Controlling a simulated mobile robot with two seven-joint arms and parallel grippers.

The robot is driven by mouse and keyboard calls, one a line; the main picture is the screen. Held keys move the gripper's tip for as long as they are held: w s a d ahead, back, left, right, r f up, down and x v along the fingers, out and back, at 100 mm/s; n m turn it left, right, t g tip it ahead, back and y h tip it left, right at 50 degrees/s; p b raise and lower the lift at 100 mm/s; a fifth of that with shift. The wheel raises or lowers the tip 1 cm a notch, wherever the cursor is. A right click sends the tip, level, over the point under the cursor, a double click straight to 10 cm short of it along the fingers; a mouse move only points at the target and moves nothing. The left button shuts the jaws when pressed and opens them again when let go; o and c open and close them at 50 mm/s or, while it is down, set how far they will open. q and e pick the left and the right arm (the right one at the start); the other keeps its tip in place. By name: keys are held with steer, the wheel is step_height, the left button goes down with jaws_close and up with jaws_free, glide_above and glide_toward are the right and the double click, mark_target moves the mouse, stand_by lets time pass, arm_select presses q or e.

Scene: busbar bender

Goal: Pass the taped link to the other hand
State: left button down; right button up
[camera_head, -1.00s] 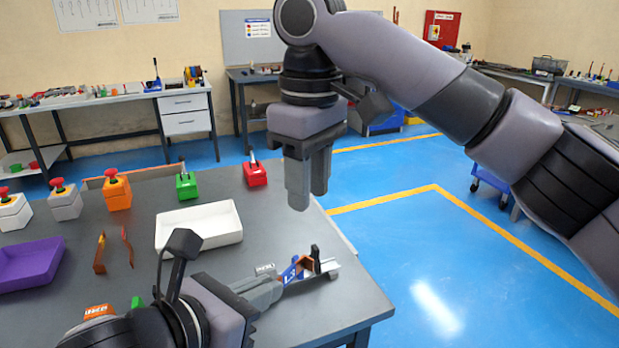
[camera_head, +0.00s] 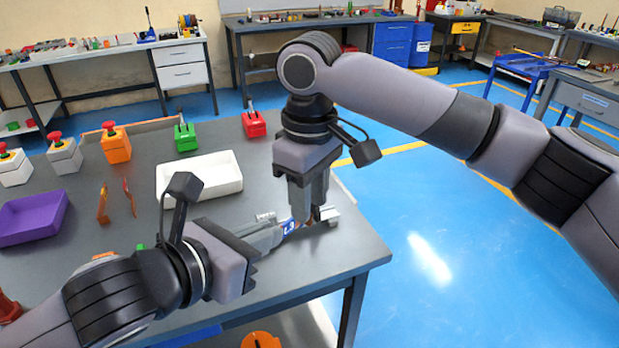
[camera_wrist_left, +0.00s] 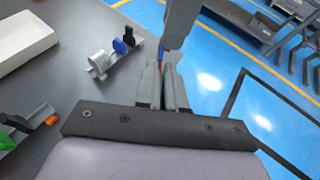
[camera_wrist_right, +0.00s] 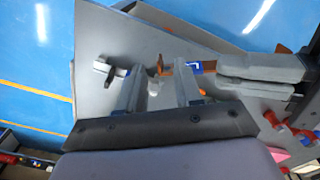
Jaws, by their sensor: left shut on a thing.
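The taped link (camera_head: 290,225) is copper with a blue tape band. My left gripper (camera_head: 276,231) is shut on it and holds it out above the table near the right edge. My right gripper (camera_head: 307,207) points down at the link's free end. In the right wrist view its fingers (camera_wrist_right: 160,78) are apart, with the copper end (camera_wrist_right: 162,66) showing between or just beyond them; contact cannot be told. The blue tape (camera_wrist_right: 196,67) lies between the two grippers there. In the left wrist view the link (camera_wrist_left: 160,58) is mostly hidden by the fingers.
A grey fitting with dark and blue levers (camera_wrist_left: 118,55) lies on the table close by. A white tray (camera_head: 215,178), a purple tray (camera_head: 32,218) and two copper pieces (camera_head: 103,203) stand further left. Blue floor is clear beyond the right table edge.

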steer(key=shift+f, duration=0.25)
jaws_close()
jaws_free()
steer(key=shift+r, duration=0.15)
